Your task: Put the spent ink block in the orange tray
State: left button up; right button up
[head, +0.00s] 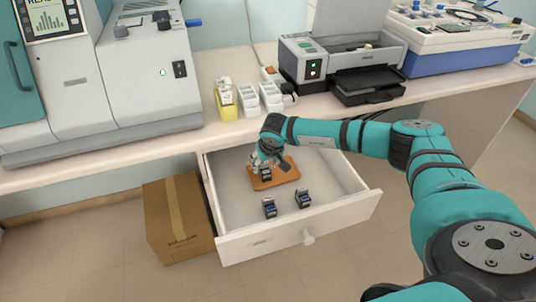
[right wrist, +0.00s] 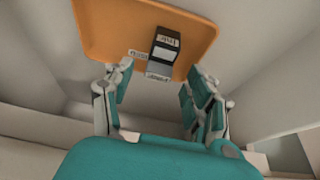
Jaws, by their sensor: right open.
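The orange tray (head: 287,174) lies at the back of the open drawer. It also fills the top of the right wrist view (right wrist: 105,25). A small black ink block (head: 266,174) with a pale label is on the tray, near its edge in the right wrist view (right wrist: 166,42). My right gripper (head: 268,160) reaches into the drawer over the tray. Its fingers (right wrist: 160,78) are spread apart with nothing between them, and the block is beyond them. Two more dark ink blocks sit on the drawer floor, a left one (head: 269,209) and a right one (head: 303,199). My left gripper is out of view.
The drawer (head: 345,211) is pulled out, with raised walls around it. A cardboard box (head: 178,222) stands on the floor to its left. The counter above holds a printer (head: 365,75), small white containers (head: 270,97) and a yellow holder (head: 227,104).

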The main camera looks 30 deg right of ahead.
jog(key=v, duration=1)
jog(key=shift+b, duration=0.45)
jog(key=shift+s, duration=0.1)
dwell(0.4)
